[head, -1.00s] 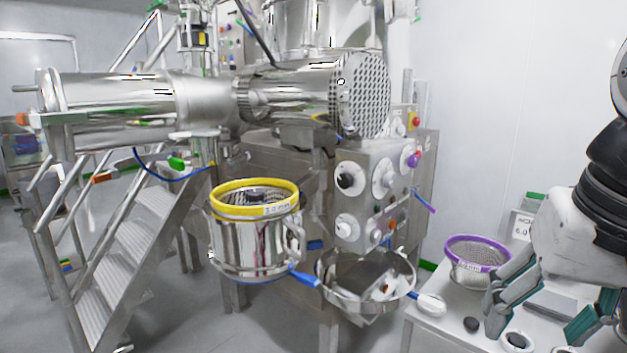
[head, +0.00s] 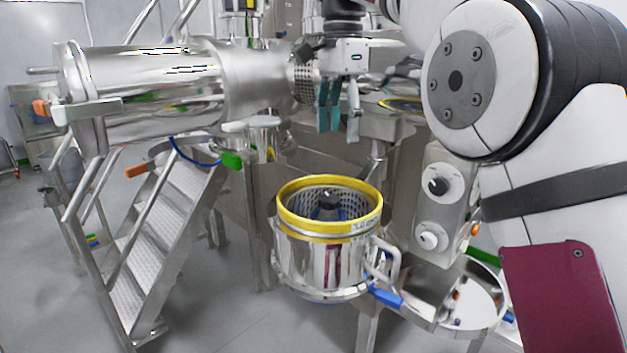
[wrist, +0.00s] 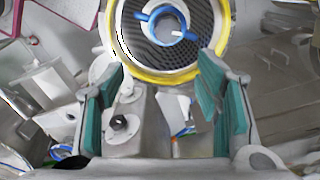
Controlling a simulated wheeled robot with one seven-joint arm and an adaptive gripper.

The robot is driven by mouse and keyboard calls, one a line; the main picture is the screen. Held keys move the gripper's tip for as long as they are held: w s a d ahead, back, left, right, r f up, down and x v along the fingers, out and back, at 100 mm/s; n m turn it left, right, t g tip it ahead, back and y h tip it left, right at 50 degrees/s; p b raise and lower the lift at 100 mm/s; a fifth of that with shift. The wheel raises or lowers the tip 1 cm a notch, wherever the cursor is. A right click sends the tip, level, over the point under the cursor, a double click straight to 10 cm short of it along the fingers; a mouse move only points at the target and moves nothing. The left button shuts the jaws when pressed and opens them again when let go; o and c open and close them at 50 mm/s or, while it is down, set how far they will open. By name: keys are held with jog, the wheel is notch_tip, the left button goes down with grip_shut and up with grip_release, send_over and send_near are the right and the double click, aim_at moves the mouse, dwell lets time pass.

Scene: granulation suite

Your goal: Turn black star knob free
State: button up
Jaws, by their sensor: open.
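A dark knob-like piece (head: 328,198) stands at the centre of a perforated basket inside the yellow-rimmed steel vessel (head: 284,212). Its star shape is too small to make out. In the wrist view, the yellow rim (wrist: 220,52) is at the top, around a dark mesh and a blue hub (wrist: 166,22) with a pale centre; I cannot tell the black knob there. My gripper (head: 340,112) hangs above the vessel, pointing down, clear of it. Its teal-padded fingers are open and empty, and in the wrist view the gripper (wrist: 163,72) has the hub beyond its fingertips.
A control panel (head: 455,207) with a black dial (head: 438,186) stands right of the vessel. A large horizontal steel cylinder (head: 150,85) and metal steps (head: 165,215) are at left. My arm covers the right side.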

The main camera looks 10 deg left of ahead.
aim_at(330, 197)
jog(key=f, duration=0.4)
jog(key=a+f+p, duration=0.1)
jog(key=f, duration=0.4)
jog(key=f+p, duration=0.1)
jog(key=f, duration=0.4)
jog(key=shift+w+a, duration=0.2)
jog(key=shift+w, duration=0.2)
jog(key=c, duration=1.2)
